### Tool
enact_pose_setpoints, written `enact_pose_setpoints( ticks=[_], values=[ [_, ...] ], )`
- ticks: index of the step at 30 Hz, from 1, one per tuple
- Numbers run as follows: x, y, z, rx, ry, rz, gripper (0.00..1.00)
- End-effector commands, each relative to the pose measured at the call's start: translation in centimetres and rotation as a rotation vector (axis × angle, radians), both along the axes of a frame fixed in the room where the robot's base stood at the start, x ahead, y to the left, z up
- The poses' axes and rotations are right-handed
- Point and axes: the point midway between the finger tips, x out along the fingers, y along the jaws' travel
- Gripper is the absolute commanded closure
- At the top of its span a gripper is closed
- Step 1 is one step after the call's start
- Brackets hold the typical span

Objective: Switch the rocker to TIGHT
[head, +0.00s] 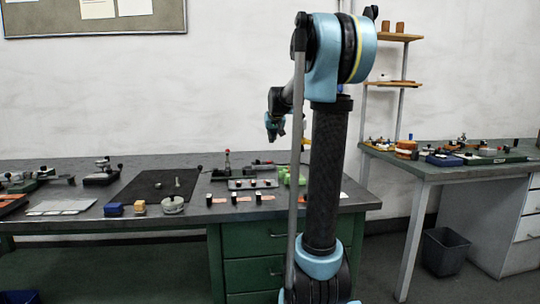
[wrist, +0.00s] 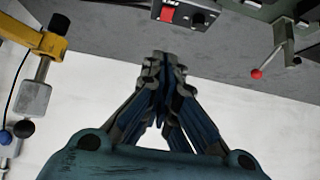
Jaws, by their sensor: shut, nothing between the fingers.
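In the wrist view a red part with white marks (wrist: 168,12) sits on a small dark box (wrist: 195,14) at the top edge, partly cut off. It may be the rocker; its lettering and its position cannot be read. My gripper (wrist: 163,60) is shut and empty, its fingertips pointing toward the box and apart from it in the picture. In the head view my gripper (head: 274,128) hangs above the back of the green-fronted bench (head: 340,200), left of my arm column. I cannot make out the rocker in the head view.
The wrist view shows a yellow clamp-like tool (wrist: 45,42) at left and a red-knobbed lever (wrist: 268,64) at right. In the head view a red-topped upright lever (head: 227,160), green blocks (head: 293,174) and a dark mat (head: 150,188) occupy the bench.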

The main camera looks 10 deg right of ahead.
Motion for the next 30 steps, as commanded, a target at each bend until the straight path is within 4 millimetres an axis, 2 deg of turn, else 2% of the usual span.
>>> enact_pose_setpoints(
  ticks=[5,24,30],
  values=[
    [1.0,0.1,-0.9,-0.001,0.000,0.001,1.00],
    [7.2,0.1,-7.2,-0.001,0.000,0.001,1.00],
    [7.0,0.0,-9.8,0.000,0.000,0.000,1.00]
  ],
)
